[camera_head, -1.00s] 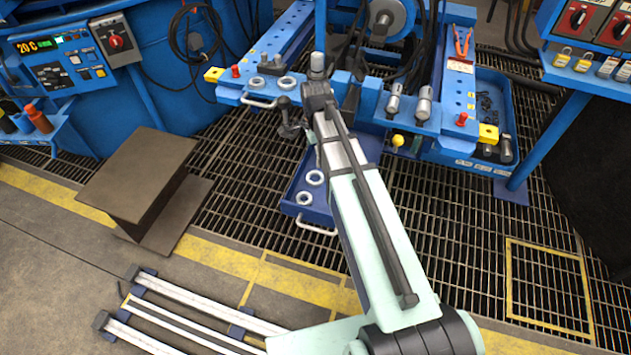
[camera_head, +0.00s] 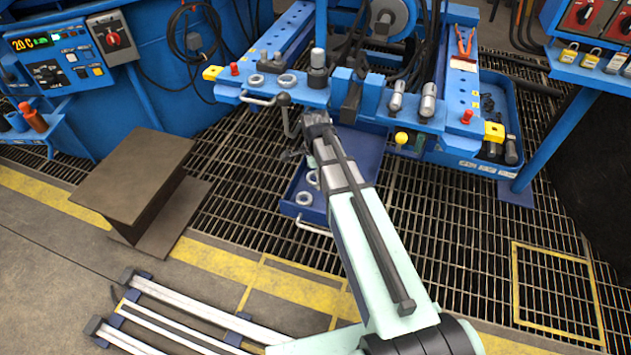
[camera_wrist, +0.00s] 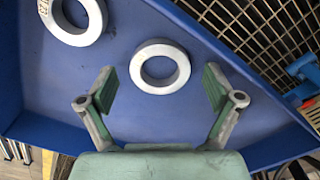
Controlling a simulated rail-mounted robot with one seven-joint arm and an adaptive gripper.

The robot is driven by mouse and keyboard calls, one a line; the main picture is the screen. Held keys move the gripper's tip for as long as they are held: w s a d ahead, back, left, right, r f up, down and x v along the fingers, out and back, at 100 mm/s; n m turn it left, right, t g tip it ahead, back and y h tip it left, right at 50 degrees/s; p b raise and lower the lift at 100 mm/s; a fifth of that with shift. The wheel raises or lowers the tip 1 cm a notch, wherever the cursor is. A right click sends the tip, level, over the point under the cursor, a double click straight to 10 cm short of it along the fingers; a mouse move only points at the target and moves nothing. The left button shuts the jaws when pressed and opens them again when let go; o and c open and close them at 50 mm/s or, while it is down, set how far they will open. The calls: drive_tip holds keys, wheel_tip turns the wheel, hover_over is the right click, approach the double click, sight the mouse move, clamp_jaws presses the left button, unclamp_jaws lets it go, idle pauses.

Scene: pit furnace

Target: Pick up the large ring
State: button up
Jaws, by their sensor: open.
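Two light metal rings lie flat in a blue open drawer (camera_wrist: 60,105). In the wrist view one ring (camera_wrist: 139,67) is near the picture's middle, just beyond and between my open fingers. The other ring (camera_wrist: 47,22), with markings on its face, is at the upper left, cut by the edge, and looks somewhat larger. In the head view the rings show at the drawer's left side, one nearer the front (camera_head: 304,198), one behind it (camera_head: 312,178) partly hidden by my arm.
The drawer walls surround the rings, with a handle (camera_head: 313,228) at the front. A brown steel beam (camera_head: 135,175) stands to the left. Grating lies right of the drawer.

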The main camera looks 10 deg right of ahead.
drive_tip(key=c, duration=1.4)
